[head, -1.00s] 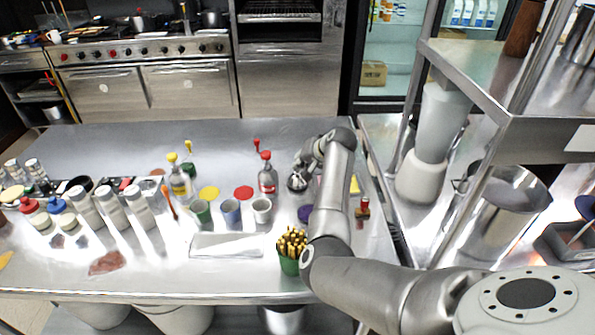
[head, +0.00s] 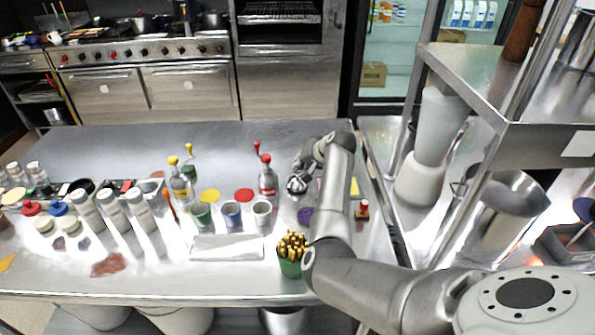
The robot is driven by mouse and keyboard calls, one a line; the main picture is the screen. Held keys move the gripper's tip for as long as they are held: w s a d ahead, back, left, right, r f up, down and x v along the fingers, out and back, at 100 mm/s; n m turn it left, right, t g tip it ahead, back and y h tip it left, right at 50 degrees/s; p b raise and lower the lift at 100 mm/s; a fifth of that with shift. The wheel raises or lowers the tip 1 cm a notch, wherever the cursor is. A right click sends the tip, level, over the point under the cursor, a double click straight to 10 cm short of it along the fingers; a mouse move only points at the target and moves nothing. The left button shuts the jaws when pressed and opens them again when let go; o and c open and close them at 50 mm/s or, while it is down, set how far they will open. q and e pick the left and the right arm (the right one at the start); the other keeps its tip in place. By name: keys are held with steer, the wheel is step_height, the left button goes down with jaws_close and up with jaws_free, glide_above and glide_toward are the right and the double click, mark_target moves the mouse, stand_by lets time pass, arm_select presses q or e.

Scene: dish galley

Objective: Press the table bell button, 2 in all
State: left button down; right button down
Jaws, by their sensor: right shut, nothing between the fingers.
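A small silver table bell (head: 296,186) sits on the steel table, right of the red-capped bottle. My right gripper (head: 298,175) is shut and empty, its tips pointing down at the top of the bell. The tips are small and dark here, so I cannot tell whether they touch the button. The button itself is hidden by the gripper. My left gripper is not in view.
A red-capped bottle (head: 267,178) stands close left of the bell. Green (head: 202,213), blue (head: 232,213) and white (head: 262,211) cups stand nearer. A green cup of sticks (head: 289,262) is near the front edge. A steel shelf rack (head: 505,95) stands right.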

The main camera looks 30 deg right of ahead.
steer(key=shift+r, duration=0.4)
step_height(320, 180, up, 5)
steer(key=p, duration=0.5)
stand_by(1.9)
